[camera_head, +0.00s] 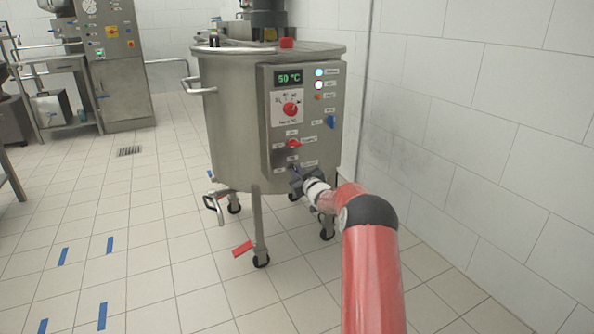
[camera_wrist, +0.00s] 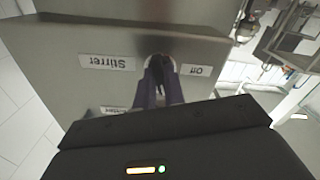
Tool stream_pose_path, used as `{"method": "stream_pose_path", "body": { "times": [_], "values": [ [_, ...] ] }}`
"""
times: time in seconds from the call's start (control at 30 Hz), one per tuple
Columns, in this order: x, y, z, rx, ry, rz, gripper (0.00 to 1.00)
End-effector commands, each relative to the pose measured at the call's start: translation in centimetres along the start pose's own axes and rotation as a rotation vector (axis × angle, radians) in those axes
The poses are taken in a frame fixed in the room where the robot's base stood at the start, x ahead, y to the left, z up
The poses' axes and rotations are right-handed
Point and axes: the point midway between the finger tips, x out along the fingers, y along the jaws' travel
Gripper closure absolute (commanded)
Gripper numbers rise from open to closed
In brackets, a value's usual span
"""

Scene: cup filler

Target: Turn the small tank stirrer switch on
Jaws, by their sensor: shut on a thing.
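The small steel tank (camera_head: 228,125) stands on casters in the head view, with a control panel (camera_head: 270,150) on its right front. The stirrer switch (camera_wrist: 159,64) is a dark knob in the wrist view. It sits between an upside-down "Stirrer" label (camera_wrist: 107,62) and an upside-down "Off" label (camera_wrist: 195,70). My gripper (camera_wrist: 162,82) is shut on this knob, one finger on each side. The fingers hide much of the knob, so its exact angle is unclear. In the head view my gripper (camera_head: 297,176) is at the panel's lower part.
Above on the panel are a red knob (camera_head: 293,143), a red dial (camera_head: 290,109), a blue switch (camera_head: 331,122) and a display (camera_head: 289,77) reading 50 °C. A tiled wall (camera_head: 460,130) is close on the right. The floor on the left is mostly open.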

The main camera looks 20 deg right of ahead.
Motion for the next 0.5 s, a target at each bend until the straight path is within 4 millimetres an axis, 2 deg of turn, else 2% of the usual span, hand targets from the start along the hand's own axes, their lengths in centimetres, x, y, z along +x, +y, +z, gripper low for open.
{"method": "stream_pose_path", "body": {
  "times": [0.2,0.5],
  "values": [
    [-0.04,-0.02,0.12,0.166,-0.004,-0.001,1.00],
    [-0.04,-0.05,0.18,0.302,-0.005,-0.001,1.00]
  ]
}}
